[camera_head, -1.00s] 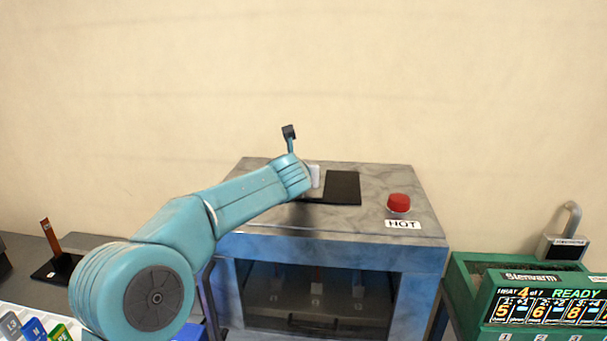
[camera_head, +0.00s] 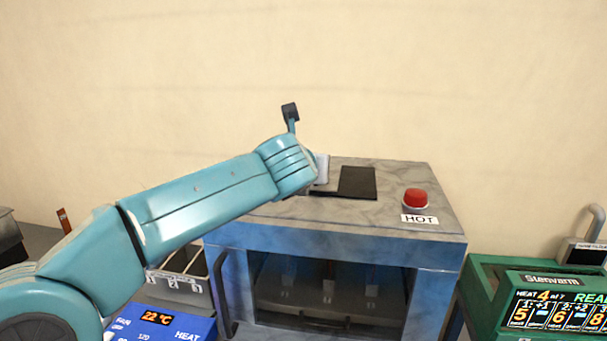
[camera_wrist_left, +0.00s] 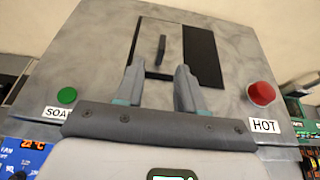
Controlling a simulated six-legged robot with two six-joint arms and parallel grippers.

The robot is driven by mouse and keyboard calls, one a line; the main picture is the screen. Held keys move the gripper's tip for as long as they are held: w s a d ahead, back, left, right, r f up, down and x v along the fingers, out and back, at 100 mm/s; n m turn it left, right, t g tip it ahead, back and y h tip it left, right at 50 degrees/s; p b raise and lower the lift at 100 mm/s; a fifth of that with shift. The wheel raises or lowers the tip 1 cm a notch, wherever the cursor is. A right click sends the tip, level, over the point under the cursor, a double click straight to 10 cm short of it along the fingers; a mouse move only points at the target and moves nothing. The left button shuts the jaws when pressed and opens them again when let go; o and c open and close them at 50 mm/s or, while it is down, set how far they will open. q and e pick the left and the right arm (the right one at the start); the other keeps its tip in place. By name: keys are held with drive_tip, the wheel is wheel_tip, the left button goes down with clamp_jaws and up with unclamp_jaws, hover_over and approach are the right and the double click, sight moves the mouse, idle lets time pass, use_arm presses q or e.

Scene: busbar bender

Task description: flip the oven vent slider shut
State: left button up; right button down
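The grey oven (camera_head: 300,232) stands against the wall with its flat top facing up. In the left wrist view a dark tab (camera_wrist_left: 162,48) stands on a grey slider plate (camera_wrist_left: 148,52) set in the oven top (camera_wrist_left: 95,50). A black area (camera_wrist_left: 203,55) shows right of the plate; it is also the black rectangle (camera_head: 357,182) in the head view. My left gripper (camera_wrist_left: 158,80) is open, its two fingers apart and empty, on the near side of the tab. My right gripper is not in view.
A red button (camera_head: 415,197) with a HOT label sits on the oven top's right side. A green button (camera_wrist_left: 67,96) sits at left. A green-cased display (camera_head: 545,303) stands right of the oven. A blue panel (camera_head: 175,322) reading 22 °C is at left.

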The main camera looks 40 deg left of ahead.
use_arm(q)
drive_tip(key=v, duration=0.4)
drive_tip(key=shift+s+r, duration=0.15)
drive_tip(key=shift+s, duration=0.1)
drive_tip(key=shift+a, duration=0.1)
idle(0.3)
